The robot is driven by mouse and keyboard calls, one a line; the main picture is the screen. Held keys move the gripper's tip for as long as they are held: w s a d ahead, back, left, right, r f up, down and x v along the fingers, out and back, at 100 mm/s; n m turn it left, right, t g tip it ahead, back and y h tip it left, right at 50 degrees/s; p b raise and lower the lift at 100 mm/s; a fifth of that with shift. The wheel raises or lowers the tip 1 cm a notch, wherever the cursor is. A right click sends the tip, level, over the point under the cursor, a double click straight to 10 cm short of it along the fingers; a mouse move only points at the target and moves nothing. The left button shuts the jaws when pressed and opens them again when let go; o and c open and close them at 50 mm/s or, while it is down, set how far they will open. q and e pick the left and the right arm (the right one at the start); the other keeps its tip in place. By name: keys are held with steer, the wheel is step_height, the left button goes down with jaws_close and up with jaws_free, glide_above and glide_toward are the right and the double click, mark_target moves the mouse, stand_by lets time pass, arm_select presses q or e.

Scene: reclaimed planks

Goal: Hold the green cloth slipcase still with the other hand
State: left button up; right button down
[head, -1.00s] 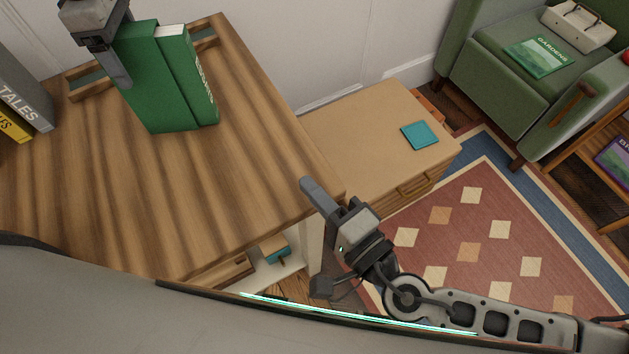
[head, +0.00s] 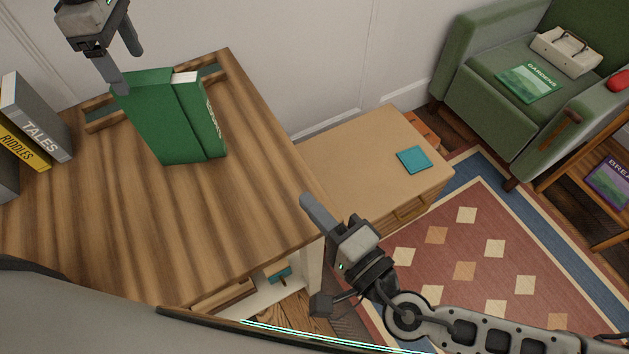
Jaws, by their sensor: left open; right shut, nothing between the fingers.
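The green cloth slipcase (head: 160,125) stands upright on the wooden table, with a green book (head: 206,118) partly out of its right side. White page edges show at the book's top and pale lettering on its spine. My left gripper (head: 127,68) is open above the slipcase's upper left; one fingertip is close to the top left corner, and I cannot tell whether it touches. My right gripper (head: 312,205) is shut and empty at the table's right edge, well apart from the slipcase.
The plank table (head: 120,235) has free room in front of the slipcase. A wooden rack (head: 105,119) lies behind it. Grey and yellow books (head: 35,125) stand at the left. A lower cabinet (head: 345,160) with a teal square (head: 414,160) is at the right, before a green armchair (head: 480,105).

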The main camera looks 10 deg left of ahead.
arm_select(q)
steer(key=shift+o, duration=0.2)
steer(key=o, duration=0.5)
step_height(320, 180, up, 12)
steer(key=shift+f, duration=0.1)
